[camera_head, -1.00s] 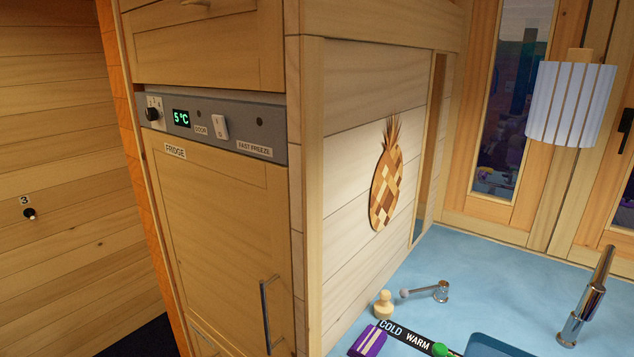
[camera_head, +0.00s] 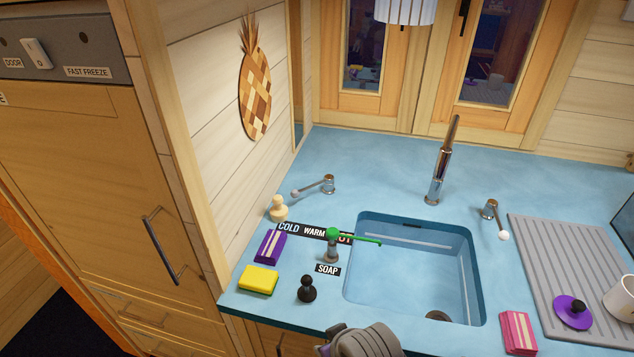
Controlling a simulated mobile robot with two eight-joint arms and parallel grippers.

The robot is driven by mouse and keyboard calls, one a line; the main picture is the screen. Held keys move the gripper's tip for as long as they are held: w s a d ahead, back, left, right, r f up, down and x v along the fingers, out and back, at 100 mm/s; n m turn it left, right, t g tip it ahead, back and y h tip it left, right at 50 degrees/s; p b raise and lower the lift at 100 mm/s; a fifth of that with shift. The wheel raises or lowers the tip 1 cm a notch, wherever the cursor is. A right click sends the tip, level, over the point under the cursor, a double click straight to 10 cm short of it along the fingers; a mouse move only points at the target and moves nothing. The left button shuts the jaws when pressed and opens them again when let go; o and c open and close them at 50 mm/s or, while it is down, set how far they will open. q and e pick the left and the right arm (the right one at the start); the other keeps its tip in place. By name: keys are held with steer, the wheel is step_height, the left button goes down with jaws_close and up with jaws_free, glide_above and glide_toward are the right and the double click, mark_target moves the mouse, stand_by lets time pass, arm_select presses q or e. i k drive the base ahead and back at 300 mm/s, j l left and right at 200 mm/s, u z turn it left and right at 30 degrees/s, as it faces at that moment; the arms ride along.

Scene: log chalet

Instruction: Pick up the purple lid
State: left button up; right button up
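The purple lid (camera_head: 572,312) is a round disc with a black knob on top. It lies knob up on the grey ribbed draining mat (camera_head: 545,255) at the right of the counter, beside a white mug (camera_head: 620,298). Nothing of mine touches it. A grey rounded part of my own body shows at the bottom edge, left of the lid and in front of the sink. No fingertips of either gripper are visible.
The sink (camera_head: 415,262) is sunk into the blue counter, with a tall tap (camera_head: 440,165) behind. A pink sponge (camera_head: 518,333) lies left of the lid. A yellow sponge (camera_head: 258,281), purple sponge (camera_head: 270,246) and green-topped soap dispenser (camera_head: 332,245) stand left of the sink.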

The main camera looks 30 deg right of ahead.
mark_target(572, 310)
steer(key=z, duration=2.85)
steer(key=l+u, duration=0.1)
steer(key=u, duration=0.3)
steer(key=i+l+u, duration=0.1)
steer(key=u, duration=0.3)
steer(key=i+l+u, duration=0.1)
steer(key=l+u, duration=0.2)
steer(key=l, duration=0.25)
steer(key=l+u, duration=0.3)
steer(key=l, duration=0.2)
steer(key=l+u, duration=0.1)
steer(key=l, duration=1.3)
